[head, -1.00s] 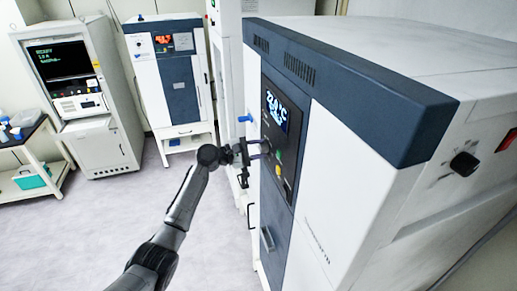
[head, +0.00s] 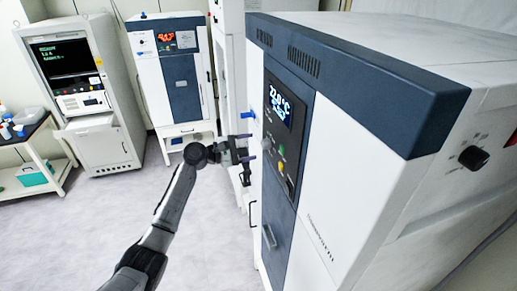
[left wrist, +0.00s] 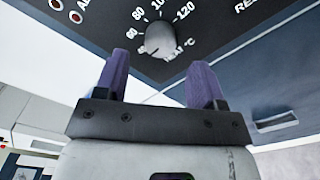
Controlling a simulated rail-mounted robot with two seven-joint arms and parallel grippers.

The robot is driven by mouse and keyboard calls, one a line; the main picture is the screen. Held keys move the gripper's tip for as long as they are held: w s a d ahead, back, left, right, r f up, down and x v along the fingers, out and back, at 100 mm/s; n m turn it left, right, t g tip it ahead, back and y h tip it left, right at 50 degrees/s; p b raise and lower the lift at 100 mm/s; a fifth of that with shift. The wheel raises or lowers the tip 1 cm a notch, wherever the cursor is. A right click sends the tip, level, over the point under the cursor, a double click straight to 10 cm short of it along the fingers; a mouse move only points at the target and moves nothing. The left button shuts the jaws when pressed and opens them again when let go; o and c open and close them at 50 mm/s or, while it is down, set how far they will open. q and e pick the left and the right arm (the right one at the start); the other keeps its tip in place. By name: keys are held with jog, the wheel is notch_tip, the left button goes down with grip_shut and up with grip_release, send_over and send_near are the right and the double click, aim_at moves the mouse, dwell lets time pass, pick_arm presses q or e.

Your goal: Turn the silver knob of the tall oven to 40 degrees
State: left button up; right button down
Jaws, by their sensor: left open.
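The tall oven (head: 332,190) stands at the right in the head view, with a dark front panel and a lit display (head: 280,105). The silver knob (left wrist: 159,40) shows in the left wrist view, inside a dial with white numbers from about 60 to 120 and °C. I cannot tell exactly where its pointer stands. My left gripper (head: 250,147) is open in front of the panel, and its purple fingers also show in the left wrist view (left wrist: 160,82). The knob appears beyond and between the fingertips, apart from them. My right gripper is not in view.
A blue knob or handle (head: 248,115) sticks out beside the oven panel. A black side knob (head: 474,158) is on the oven's right face. A smaller oven (head: 170,85), a screen cabinet (head: 84,90) and a cart (head: 40,160) stand behind. The floor (head: 90,235) at left is clear.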

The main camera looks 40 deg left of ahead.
pick_arm(q)
jog(key=b+v, duration=0.3)
jog(key=v, duration=0.6)
jog(key=shift+s, duration=0.2)
jog(key=shift+a, duration=0.1)
